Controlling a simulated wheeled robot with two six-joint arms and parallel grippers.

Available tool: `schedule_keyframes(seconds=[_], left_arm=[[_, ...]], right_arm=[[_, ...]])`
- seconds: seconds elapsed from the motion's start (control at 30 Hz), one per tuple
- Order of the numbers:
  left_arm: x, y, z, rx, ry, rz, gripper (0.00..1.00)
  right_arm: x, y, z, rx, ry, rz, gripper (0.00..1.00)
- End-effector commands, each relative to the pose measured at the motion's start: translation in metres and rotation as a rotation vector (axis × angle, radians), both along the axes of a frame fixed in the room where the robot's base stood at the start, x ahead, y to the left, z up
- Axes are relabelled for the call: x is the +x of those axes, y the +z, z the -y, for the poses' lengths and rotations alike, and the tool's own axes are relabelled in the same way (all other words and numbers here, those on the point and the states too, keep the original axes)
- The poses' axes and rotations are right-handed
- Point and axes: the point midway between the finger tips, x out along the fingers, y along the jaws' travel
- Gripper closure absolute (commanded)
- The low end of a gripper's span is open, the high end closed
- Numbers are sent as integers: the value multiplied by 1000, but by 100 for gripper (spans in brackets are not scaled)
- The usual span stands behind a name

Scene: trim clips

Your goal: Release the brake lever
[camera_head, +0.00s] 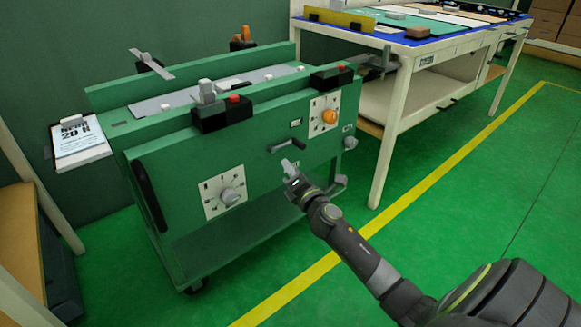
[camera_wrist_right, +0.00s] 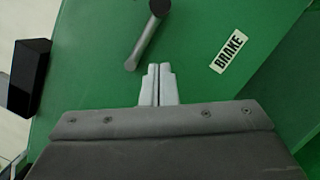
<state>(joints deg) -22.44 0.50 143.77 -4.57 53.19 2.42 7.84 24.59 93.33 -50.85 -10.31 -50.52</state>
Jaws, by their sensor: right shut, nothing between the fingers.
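The brake lever is a dark grey bar (camera_head: 287,146) on the front panel of the green cart. In the right wrist view the lever (camera_wrist_right: 146,42) runs slantwise from a dark pivot at the top to a rounded lower-left end. A white label reading BRAKE (camera_wrist_right: 228,50) is on the panel to its right. My right gripper (camera_head: 289,167) is shut and empty, just below the lever in the head view. In the wrist view its fingertips (camera_wrist_right: 158,72) are together, near the lever's lower end with a small gap in the picture. My left gripper is not in view.
The green cart (camera_head: 180,180) also carries an orange knob (camera_head: 329,117), a grey dial (camera_head: 230,196) and black blocks on its top edge. A white-legged table (camera_head: 392,125) stands close at the right. Green floor is free in front, crossed by a yellow line.

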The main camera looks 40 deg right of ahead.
Motion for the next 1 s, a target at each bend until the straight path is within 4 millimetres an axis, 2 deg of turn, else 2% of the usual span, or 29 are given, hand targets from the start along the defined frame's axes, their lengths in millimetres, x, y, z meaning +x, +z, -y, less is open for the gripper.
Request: schedule_keyframes(seconds=[0.3, 0.5, 0.67, 0.9, 1.0], left_arm=[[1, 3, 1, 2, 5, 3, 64], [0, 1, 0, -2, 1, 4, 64], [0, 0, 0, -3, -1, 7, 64], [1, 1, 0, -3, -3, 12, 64], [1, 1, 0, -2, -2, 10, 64]], right_arm=[[-54, -8, -6, -1, 1, -4, 100], [-82, -12, -10, -1, 0, -3, 100], [-92, -12, -11, 0, 0, -3, 100], [-94, -12, -12, 5, 3, -1, 100], [-97, -8, -25, 67, 52, 15, 100]])
